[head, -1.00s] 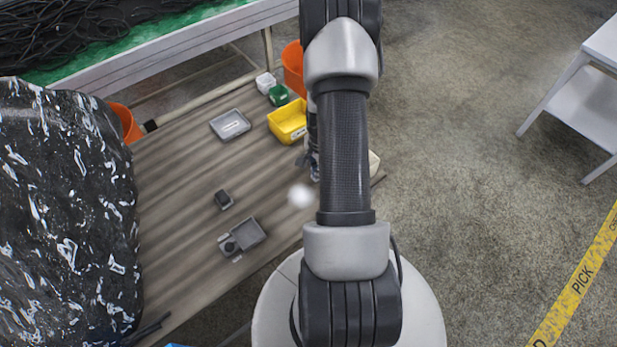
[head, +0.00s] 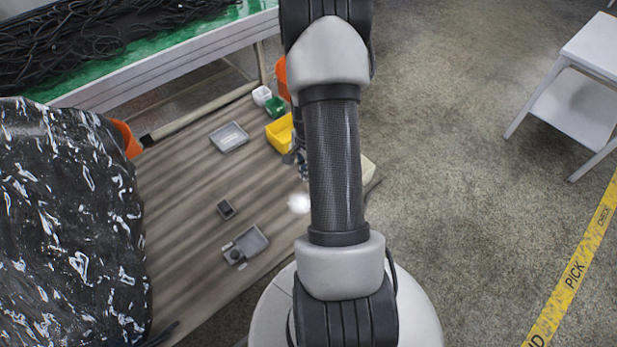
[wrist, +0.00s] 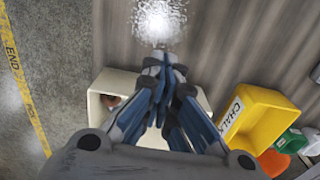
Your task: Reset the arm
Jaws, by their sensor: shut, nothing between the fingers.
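My gripper (wrist: 162,62) is shut and empty in the wrist view, its blue and grey fingers meeting at the tips. It points down over the wooden table (wrist: 240,35), and its fingers cover part of a cream open bin (wrist: 122,84). A small object in that bin is partly hidden and cannot be made out. In the head view my arm crosses the middle of the picture and hides most of the gripper. Only a strip of it shows at the arm's left edge.
A yellow bin (wrist: 262,116) marked CHALK stands beside the cream one. The table also holds a grey tray (head: 229,137), a small dark box (head: 226,209) and another grey tray (head: 252,243). A black-and-white patterned bulk (head: 70,230) fills the left. Open floor (head: 450,200) lies right.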

